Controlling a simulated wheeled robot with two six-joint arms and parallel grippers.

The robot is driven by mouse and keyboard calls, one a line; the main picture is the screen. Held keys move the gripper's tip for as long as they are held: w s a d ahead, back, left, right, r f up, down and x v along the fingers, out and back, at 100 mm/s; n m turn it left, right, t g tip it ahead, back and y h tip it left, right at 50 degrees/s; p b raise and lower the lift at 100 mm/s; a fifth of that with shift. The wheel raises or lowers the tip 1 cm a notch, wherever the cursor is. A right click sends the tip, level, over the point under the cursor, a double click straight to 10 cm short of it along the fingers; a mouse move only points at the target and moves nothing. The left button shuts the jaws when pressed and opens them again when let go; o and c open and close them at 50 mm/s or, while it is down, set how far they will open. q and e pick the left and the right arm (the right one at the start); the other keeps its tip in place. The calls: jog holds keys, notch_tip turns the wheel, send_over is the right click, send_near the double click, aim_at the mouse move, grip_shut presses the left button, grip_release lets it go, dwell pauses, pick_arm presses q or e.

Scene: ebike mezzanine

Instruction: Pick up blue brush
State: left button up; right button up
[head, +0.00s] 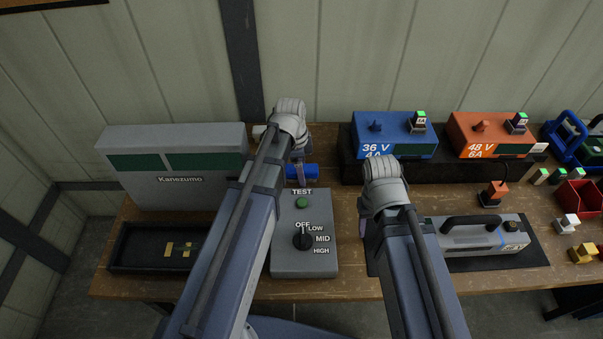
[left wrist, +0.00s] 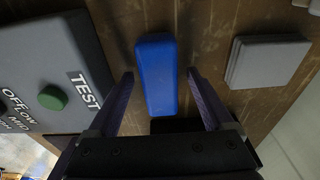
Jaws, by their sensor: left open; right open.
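The blue brush (head: 303,172) lies on the wooden bench behind the grey test box, partly hidden by my left gripper (head: 299,172). In the left wrist view the brush (left wrist: 157,75) is a blue block lying between my left gripper's two open fingers (left wrist: 160,76), with a gap on each side. I cannot tell how far the fingertips are above the bench. A black part shows at the brush's lower end there. My right gripper (head: 364,228) is over the bench between the test box and a grey case; its fingers are mostly hidden by its wrist.
The test box (head: 290,262) with a green button and knob stands close beside the brush. A grey Kanezumo unit (head: 215,192), a dark tray (head: 135,262), blue (head: 385,122) and orange (head: 470,125) power units, and the grey case (head: 465,238) surround it. A flat grey block (left wrist: 265,62) lies nearby.

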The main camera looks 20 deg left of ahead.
pick_arm(q)
jog(key=shift+f, duration=0.25)
dwell(0.3)
grip_shut()
dwell(0.5)
